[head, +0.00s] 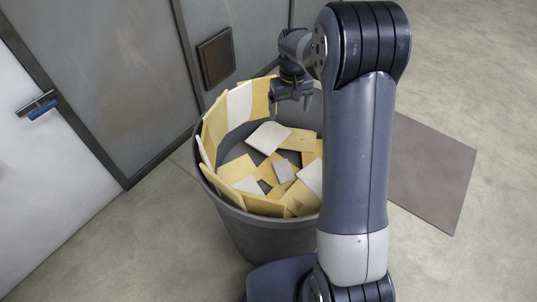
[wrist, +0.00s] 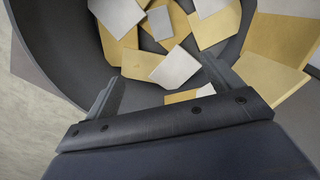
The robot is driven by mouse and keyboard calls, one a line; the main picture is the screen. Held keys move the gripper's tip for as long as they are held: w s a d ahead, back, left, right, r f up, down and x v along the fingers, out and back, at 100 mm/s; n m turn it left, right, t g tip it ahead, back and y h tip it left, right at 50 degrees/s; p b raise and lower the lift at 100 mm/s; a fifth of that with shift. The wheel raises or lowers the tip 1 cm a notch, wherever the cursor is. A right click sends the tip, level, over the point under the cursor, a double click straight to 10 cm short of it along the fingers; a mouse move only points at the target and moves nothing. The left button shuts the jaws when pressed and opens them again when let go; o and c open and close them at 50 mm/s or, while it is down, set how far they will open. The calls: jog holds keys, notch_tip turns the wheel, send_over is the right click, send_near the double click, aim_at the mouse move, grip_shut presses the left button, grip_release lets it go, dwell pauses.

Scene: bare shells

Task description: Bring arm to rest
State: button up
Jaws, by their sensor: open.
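My gripper (head: 291,99) hangs over the far rim side of a round grey bin in the head view, with its fingers pointing down. In the wrist view my gripper (wrist: 170,85) has its two fingers spread wide apart with nothing between them. Below it in the bin lie flat yellow and white pieces, and it appears to be above them, not touching. My arm covers the right part of the bin in the head view.
The grey bin (head: 262,238) holds several yellow boards (head: 238,168) and white boards (head: 269,136), some leaning on its wall. Grey wall panels (head: 130,70) and a white door (head: 40,160) with a blue handle stand behind and left. A dark mat (head: 430,170) lies right on open floor.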

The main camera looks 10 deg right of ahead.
notch_tip(320, 180, down, 10)
jog(key=p, duration=0.2)
jog(key=shift+r+p, duration=1.05)
jog(key=shift+r, duration=1.3)
jog(key=shift+f, duration=0.1)
